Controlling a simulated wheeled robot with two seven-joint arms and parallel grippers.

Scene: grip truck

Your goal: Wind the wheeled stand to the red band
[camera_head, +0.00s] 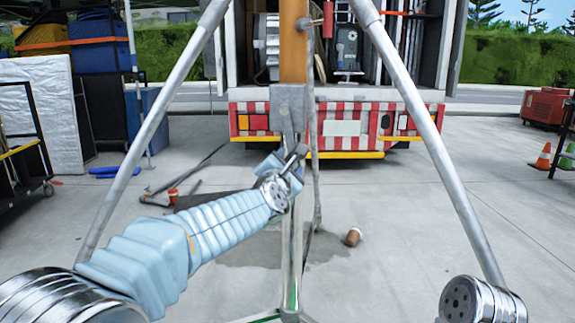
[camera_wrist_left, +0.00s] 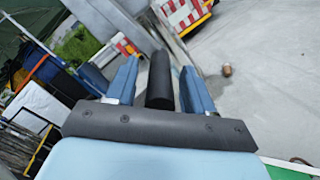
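The wheeled stand has a silver lower column (camera_head: 291,230), a grey block (camera_head: 289,108) and an orange upper post (camera_head: 293,45), with slanting silver poles on both sides. A crank with a black grip (camera_wrist_left: 159,80) sits by the column below the block. My left gripper (camera_head: 292,168) is at this crank. In the left wrist view its two blue fingers stand on either side of the black grip, with narrow gaps showing, so it looks open around it. A red piece (camera_head: 328,19) shows beside the post; I cannot tell if it is the red band. My right gripper is out of view.
A truck with a red and white striped rear (camera_head: 343,125) stands behind the stand. A brown cup (camera_head: 353,236) lies on the ground beside a wet patch. Carts and cases stand at left. Traffic cones (camera_head: 543,157) stand at right. The paving at right is mostly clear.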

